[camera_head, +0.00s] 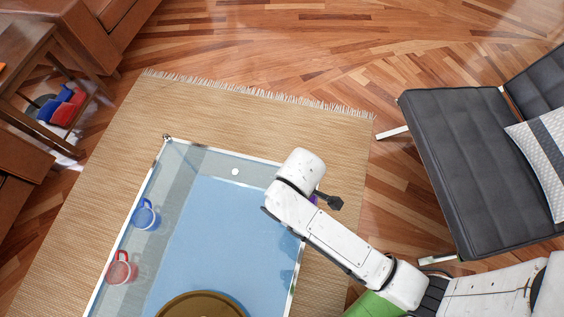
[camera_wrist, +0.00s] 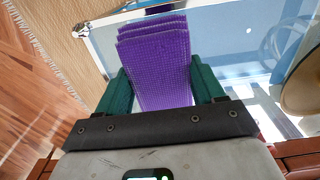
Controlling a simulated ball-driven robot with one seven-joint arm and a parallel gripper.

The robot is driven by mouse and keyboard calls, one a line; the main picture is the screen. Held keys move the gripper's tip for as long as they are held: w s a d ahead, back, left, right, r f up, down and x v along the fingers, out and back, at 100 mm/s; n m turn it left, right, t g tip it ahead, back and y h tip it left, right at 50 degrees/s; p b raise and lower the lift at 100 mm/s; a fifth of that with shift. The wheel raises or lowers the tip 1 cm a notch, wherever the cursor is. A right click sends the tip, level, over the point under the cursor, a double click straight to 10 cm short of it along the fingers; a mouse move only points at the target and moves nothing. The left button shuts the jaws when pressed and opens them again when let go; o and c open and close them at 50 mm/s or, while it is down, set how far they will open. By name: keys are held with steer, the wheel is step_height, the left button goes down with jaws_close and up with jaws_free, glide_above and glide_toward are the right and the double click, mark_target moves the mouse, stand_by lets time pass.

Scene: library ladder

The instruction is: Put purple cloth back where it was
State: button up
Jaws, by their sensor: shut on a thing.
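A folded purple cloth (camera_wrist: 158,66) fills the space between the two green fingers of my gripper (camera_wrist: 162,90) in the wrist view. My gripper is shut on it, and the cloth's folded layers point away from the palm. In the head view only a sliver of purple (camera_head: 314,199) shows beside my white arm; the arm hides the rest of the cloth and most of the gripper. The gripper is at the right edge of the glass-topped table (camera_head: 215,215). I cannot tell whether the cloth touches the table.
A blue mug (camera_head: 146,215) and a red mug (camera_head: 121,268) stand along the table's left side. A round brown tray (camera_head: 200,305) is at its near end, and a small white disc (camera_head: 235,171) near its far edge. A dark chair (camera_head: 465,160) stands right.

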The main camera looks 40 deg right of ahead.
steer(key=w, duration=0.1)
steer(key=w+f, duration=0.2)
steer(key=w, duration=0.1)
steer(key=shift+w+b, duration=0.1)
steer(key=shift+b, duration=0.25)
steer(key=w+f+b, duration=0.1)
steer(key=w+f, duration=0.4)
steer(key=shift+f+b, duration=0.35)
steer(key=shift+b, duration=0.05)
steer(key=shift+w+f+b, duration=0.15)
steer(key=shift+f+b, duration=0.25)
steer(key=shift+f, duration=1.25)
steer(key=shift+f, duration=0.25)
steer(key=o, duration=0.9)
steer(key=shift+o, duration=0.2)
